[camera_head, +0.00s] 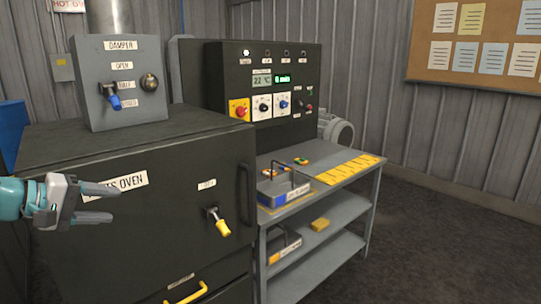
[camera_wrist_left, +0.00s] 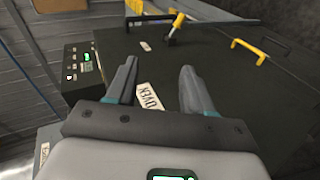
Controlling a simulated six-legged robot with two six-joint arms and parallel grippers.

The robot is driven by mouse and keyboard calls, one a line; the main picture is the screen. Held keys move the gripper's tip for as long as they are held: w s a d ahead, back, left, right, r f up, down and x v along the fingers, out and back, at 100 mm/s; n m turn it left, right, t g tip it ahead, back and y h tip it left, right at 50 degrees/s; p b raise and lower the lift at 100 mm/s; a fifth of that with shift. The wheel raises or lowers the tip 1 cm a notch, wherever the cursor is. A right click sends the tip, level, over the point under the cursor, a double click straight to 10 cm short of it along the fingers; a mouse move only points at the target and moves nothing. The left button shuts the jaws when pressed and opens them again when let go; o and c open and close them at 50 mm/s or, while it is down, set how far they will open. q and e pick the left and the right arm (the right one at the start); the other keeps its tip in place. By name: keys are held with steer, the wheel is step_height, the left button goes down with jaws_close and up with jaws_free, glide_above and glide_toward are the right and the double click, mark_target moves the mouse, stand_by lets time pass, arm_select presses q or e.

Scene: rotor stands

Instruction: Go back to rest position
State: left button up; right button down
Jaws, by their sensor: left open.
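My left gripper (camera_head: 95,203) comes in from the left in the head view, in front of the dark oven (camera_head: 190,165). Its two fingers are apart with nothing between them. In the left wrist view the open fingers (camera_wrist_left: 158,88) point toward the oven front (camera_wrist_left: 225,70), with the oven label (camera_wrist_left: 150,97) seen between them. I cannot tell how far the fingertips are from the oven surface. My right gripper is in neither view.
A yellow-tipped latch handle (camera_head: 219,222) and a yellow drawer handle (camera_head: 187,294) stick out from the oven. A damper box (camera_head: 118,85) stands on top. A control panel (camera_head: 268,95) and a grey shelved cart (camera_head: 350,172) stand right. Open floor (camera_head: 440,240) lies beyond.

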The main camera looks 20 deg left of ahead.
arm_select(q)
steer(key=w+d+f+n+g, duration=0.1)
steer(key=w+d+f+g, duration=0.15)
steer(key=f, duration=0.75)
steer(key=w+d+f+g, duration=0.1)
steer(key=w+f, duration=0.3)
steer(key=f, duration=0.5)
steer(key=d+f+m+g, duration=0.1)
steer(key=d+f+g, duration=0.1)
steer(key=d+f, duration=0.5)
steer(key=d+f+m+g, duration=0.1)
steer(key=d+f, duration=0.2)
steer(key=f, duration=0.8)
steer(key=s+d+f+m+g+y, duration=0.1)
steer(key=s+d+f+m+g, duration=0.1)
steer(key=s+d+f, duration=0.35)
steer(key=s+d+f+m+g, duration=0.1)
steer(key=s+d+f+m, duration=0.15)
steer(key=d+f, duration=0.5)
steer(key=s+d+f+m+g, duration=0.1)
steer(key=s+d+f+m, duration=0.1)
steer(key=s+d, duration=0.4)
steer(key=s+d+f+m+g, duration=0.1)
steer(key=s+d+f+m, duration=0.1)
steer(key=s+d, duration=0.4)
steer(key=shift+s+d+f+m, duration=0.15)
steer(key=shift+s+d+m, duration=0.2)
steer(key=shift+s, duration=0.45)
steer(key=shift+c, duration=0.9)
steer(key=shift+a, duration=0.1)
